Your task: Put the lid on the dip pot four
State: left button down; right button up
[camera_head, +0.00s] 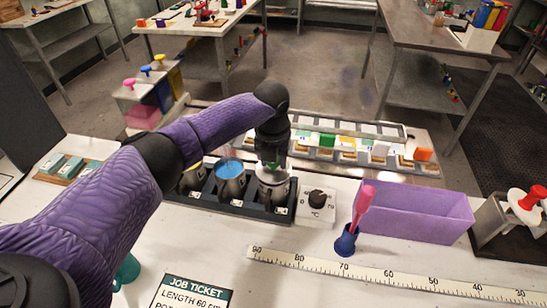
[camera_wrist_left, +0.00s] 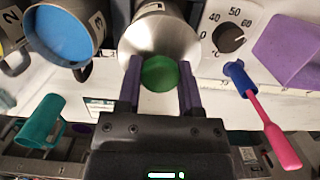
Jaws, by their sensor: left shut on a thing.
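My left gripper (camera_head: 273,162) is shut on the green knob of a silvery lid. The knob (camera_wrist_left: 160,73) sits between the two fingers in the left wrist view, with the lid's disc (camera_wrist_left: 160,38) around it. The lid is over the mouth of the rightmost steel pot (camera_head: 273,194) in the black rack; whether it touches the rim all round I cannot tell. That pot's own number is not readable. Left of it stand an open pot with blue liquid (camera_head: 230,168), marked 3 in the wrist view, and one with yellow (camera_head: 192,178). My right gripper is not in view.
A dial box (camera_head: 318,203) stands right of the rack. A blue stand with a pink tool (camera_head: 345,240) and a purple bin (camera_head: 415,213) are further right. A ruler (camera_head: 385,276) and job ticket (camera_head: 192,292) lie in front. A tray of coloured items (camera_head: 430,170) is behind.

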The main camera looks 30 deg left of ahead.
pick_arm(q)
jog(key=shift+f, duration=0.15)
jog(key=shift+f, duration=0.1)
jog(key=shift+f, duration=0.5)
jog(key=shift+c, duration=0.8)
grip_release()
jog(key=shift+r, duration=0.15)
jog(key=r, duration=0.3)
jog(key=r+p, duration=0.1)
jog(key=r, duration=0.2)
jog(key=s+r, duration=0.1)
jog(key=r, duration=0.2)
jog(key=shift+s+d+r+p, duration=0.1)
jog(key=shift+d+r+p, duration=0.05)
jog(key=shift+r+p, duration=0.25)
